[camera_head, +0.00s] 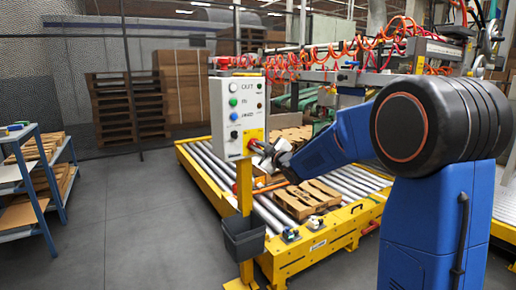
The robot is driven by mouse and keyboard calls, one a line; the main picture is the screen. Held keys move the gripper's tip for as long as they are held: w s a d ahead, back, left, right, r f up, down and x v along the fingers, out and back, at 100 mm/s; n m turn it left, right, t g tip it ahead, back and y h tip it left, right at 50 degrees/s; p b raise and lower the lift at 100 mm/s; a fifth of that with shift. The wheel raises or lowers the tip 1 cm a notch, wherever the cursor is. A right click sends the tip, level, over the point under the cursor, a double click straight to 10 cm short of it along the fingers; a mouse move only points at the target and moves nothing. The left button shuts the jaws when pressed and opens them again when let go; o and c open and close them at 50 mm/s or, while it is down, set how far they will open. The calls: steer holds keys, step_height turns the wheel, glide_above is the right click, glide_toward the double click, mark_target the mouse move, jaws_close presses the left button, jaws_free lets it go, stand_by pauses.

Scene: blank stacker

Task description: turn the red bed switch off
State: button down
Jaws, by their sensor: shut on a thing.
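The control box (229,116) is pale grey with several coloured buttons and stands on a yellow post. A yellow plate (252,136) is at its lower right. The red bed switch (255,143) shows only as a small red part at this plate, mostly hidden by the jaws. My gripper (262,148) is at the switch, reaching in from the right, and is shut on it. Which way the switch is turned cannot be told.
A grey bin (244,238) hangs on the post below the box. A yellow-framed roller conveyor (320,246) with wooden pallets (306,198) lies behind and right. A blue shelf rack (36,180) stands at left. The floor (130,220) between is clear.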

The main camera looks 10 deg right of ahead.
steer(key=shift+f, duration=0.1)
stand_by(0.4)
steer(key=c, duration=1.8)
jaws_free()
steer(key=shift+o, duration=0.2)
steer(key=v, duration=1.7)
steer(key=shift+s, duration=0.2)
steer(key=shift+d, duration=0.1)
